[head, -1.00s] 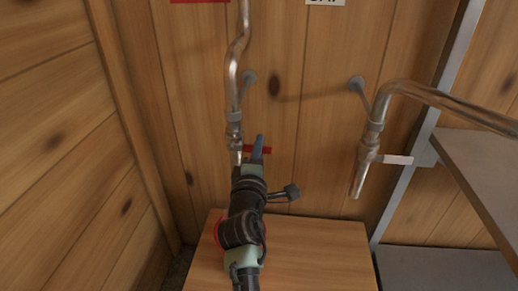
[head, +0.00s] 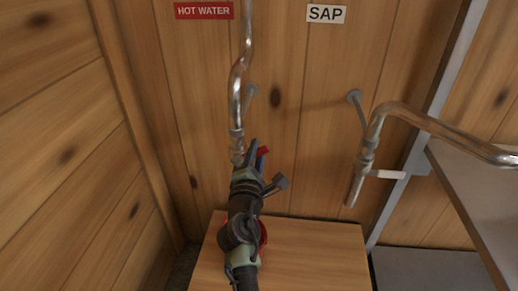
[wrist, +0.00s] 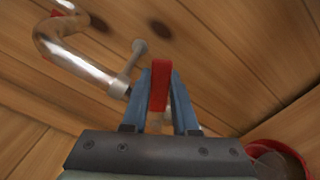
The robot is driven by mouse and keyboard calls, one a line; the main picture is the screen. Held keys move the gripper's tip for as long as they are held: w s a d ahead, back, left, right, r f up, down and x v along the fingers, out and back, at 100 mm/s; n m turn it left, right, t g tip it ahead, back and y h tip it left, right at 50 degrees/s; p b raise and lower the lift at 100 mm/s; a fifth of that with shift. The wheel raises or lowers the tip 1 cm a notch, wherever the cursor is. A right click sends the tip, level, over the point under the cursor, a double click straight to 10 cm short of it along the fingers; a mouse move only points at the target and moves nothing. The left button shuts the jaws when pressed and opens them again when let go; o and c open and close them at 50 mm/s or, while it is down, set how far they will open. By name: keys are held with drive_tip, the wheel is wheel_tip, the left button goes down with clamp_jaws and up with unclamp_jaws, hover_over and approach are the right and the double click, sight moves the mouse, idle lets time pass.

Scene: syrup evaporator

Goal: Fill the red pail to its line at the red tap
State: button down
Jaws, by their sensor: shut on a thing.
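The red tap (head: 237,143) is the left pipe's metal spout below the HOT WATER sign. My gripper (head: 257,155) is at its right side, with blue fingers shut on the tap's red lever (head: 265,150). In the wrist view the lever (wrist: 159,86) stands between both fingers. The red pail (head: 263,232) is on the wooden stand, mostly hidden behind my arm. Its rim (wrist: 290,147) shows at the lower right of the wrist view. The fill line and the level inside cannot be made out. The spout's mouth is hidden, so I cannot see whether water runs.
A second tap (head: 361,165) with a white lever hangs to the right, under the SAP sign (head: 326,14). The wooden stand (head: 310,250) is bare right of the pail. A grey shelf (head: 480,190) is at the right, and a plank wall closes the left.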

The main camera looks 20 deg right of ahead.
drive_tip(key=shift+a+r+n+p, duration=0.2)
drive_tip(key=shift+n+p, duration=0.1)
drive_tip(key=shift+n, duration=0.2)
drive_tip(key=c, duration=0.7)
unclamp_jaws()
drive_tip(key=p+v, duration=0.1)
drive_tip(key=v, duration=1.2)
drive_tip(key=shift+d+p, duration=0.1)
drive_tip(key=shift+p, duration=0.3)
